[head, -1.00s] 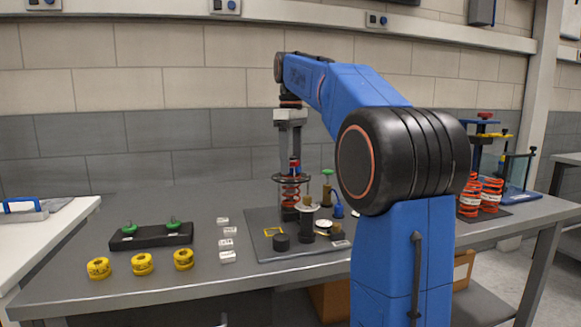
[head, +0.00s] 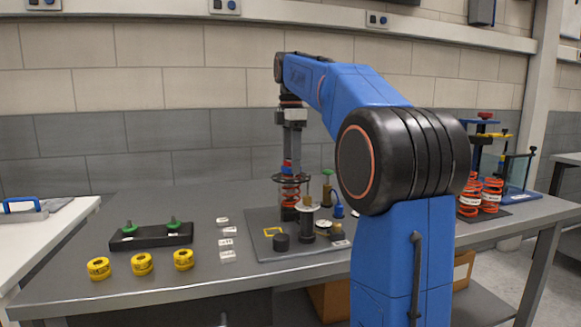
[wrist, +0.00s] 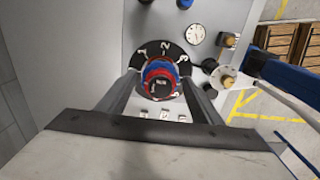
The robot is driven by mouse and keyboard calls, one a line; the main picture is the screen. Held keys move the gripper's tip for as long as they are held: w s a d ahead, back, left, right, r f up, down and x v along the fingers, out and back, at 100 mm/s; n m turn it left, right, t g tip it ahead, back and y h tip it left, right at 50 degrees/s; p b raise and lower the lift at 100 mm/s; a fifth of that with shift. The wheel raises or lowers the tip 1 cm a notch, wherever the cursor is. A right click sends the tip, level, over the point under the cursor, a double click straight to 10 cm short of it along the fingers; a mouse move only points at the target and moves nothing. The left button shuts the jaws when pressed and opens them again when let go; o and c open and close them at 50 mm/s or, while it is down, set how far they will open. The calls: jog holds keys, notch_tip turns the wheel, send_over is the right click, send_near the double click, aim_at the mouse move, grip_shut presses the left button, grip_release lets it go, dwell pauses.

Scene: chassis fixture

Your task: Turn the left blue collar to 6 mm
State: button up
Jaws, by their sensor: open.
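The blue collar (wrist: 158,67) shows in the wrist view as a ring around a red-rimmed, dark-faced cap (wrist: 161,87), above a black dial plate (wrist: 180,52) marked 1, 2 and 3. My gripper (wrist: 160,98) is open, with one finger on each side of the collar and cap. I cannot tell whether either finger touches. In the head view my gripper (head: 291,167) points down at the top of the orange spring post, where a red part shows between the fingers. The collar's setting is too small to read.
The post stands on a grey plate (head: 262,247) with a black cylinder (head: 281,242), a small blue knob (head: 339,211) and a green-topped post (head: 327,190) nearby. White tags (head: 227,256), yellow rings (head: 141,264) and a black block with green knobs (head: 150,237) lie to the left.

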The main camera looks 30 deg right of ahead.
jog(key=shift+n, duration=2.5)
jog(key=c, duration=1)
jog(key=m, duration=0.4)
jog(key=shift+m, duration=0.3)
jog(key=m, duration=0.3)
jog(key=shift+m, duration=0.4)
jog(key=m, duration=0.4)
jog(key=shift+m, duration=0.4)
jog(key=m, duration=0.4)
jog(key=o, duration=1)
jog(key=shift+f, duration=0.1)
